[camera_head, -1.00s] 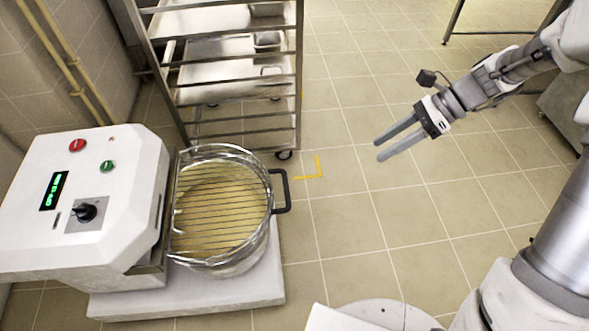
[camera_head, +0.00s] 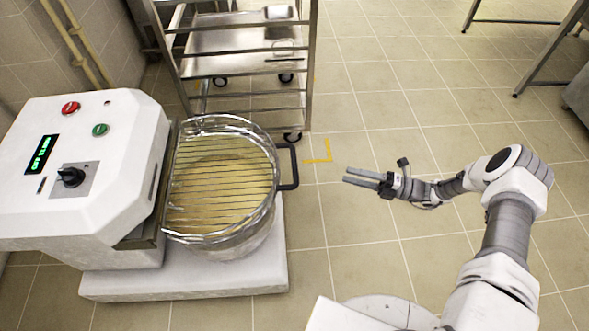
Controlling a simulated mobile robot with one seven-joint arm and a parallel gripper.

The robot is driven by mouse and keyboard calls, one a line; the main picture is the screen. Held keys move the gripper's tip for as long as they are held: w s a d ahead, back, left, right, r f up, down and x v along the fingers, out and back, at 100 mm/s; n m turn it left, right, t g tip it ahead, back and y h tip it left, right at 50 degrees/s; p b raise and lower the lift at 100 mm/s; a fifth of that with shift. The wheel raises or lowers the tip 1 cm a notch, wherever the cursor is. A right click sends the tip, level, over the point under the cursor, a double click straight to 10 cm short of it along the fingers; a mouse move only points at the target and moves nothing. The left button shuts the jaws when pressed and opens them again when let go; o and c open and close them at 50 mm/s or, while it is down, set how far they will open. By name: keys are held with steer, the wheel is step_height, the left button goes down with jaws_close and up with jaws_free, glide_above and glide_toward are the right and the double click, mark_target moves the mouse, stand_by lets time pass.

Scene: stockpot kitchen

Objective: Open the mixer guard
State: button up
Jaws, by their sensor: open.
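The mixer guard (camera_head: 222,180) is a round wire grille lying closed over the mixer bowl (camera_head: 232,242), which holds something yellowish. A dark handle (camera_head: 294,166) sticks out from the guard's right side. The white mixer body (camera_head: 85,185) stands to the left, with a lit green display, a red button, a green button and a black knob. My gripper (camera_head: 345,176) is open and empty. It is to the right of the handle, apart from it, with its fingers pointing left toward it.
A metal rack (camera_head: 245,75) on wheels, holding trays, stands behind the mixer. A yellow corner mark (camera_head: 328,152) is on the tiled floor. Metal table legs show at the upper right. The floor between my arm and the mixer is clear.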

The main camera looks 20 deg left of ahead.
step_height(320, 180, down, 4)
steer(key=m+t+y, duration=0.1)
steer(key=m+t, duration=0.1)
steer(key=m, duration=0.1)
steer(key=b, duration=0.2)
glide_toward(294, 163)
steer(key=a, duration=0.6)
steer(key=s+a, duration=0.1)
steer(key=a, duration=0.2)
steer(key=shift+a+r, duration=0.25)
steer(key=shift+a, duration=0.15)
steer(key=shift+c, duration=0.2)
jaws_close()
stand_by(0.3)
